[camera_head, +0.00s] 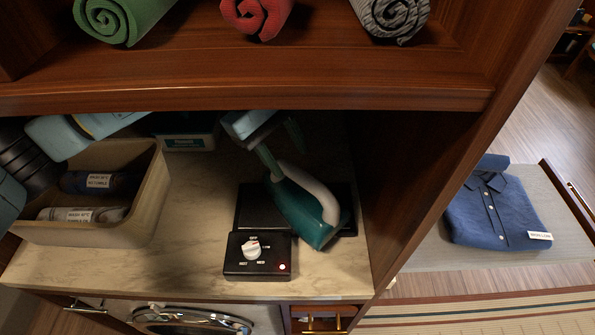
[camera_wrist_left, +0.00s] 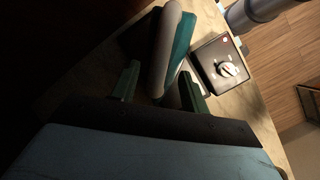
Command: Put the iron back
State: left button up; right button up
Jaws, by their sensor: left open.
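The iron (camera_head: 298,213), teal with a pale grey handle, rests on a black pad (camera_head: 247,205) on the marble counter, its nose towards the front right. It also shows in the left wrist view (camera_wrist_left: 177,52). My left gripper (camera_head: 281,152) is open at the rear end of the iron, reaching in below the shelf. In the left wrist view, its two dark green fingers (camera_wrist_left: 159,87) stand either side of the iron's near end, with gaps visible. A black control box (camera_head: 258,257) with a white knob and a lit red light sits in front of the pad. My right gripper is not in view.
A beige bin (camera_head: 152,201) with labelled bottles stands on the left, near my left arm. A teal box (camera_head: 188,141) is behind. A wooden shelf (camera_head: 250,97) with rolled towels hangs above. A wooden side panel (camera_head: 437,170) bounds the right; a folded blue shirt (camera_head: 490,217) lies beyond it.

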pick_arm(q)
jog(key=w+a+b, duration=0.3)
jog(key=a, duration=0.8)
jog(key=shift+w+f, duration=0.25)
jog(key=shift+w, duration=0.15)
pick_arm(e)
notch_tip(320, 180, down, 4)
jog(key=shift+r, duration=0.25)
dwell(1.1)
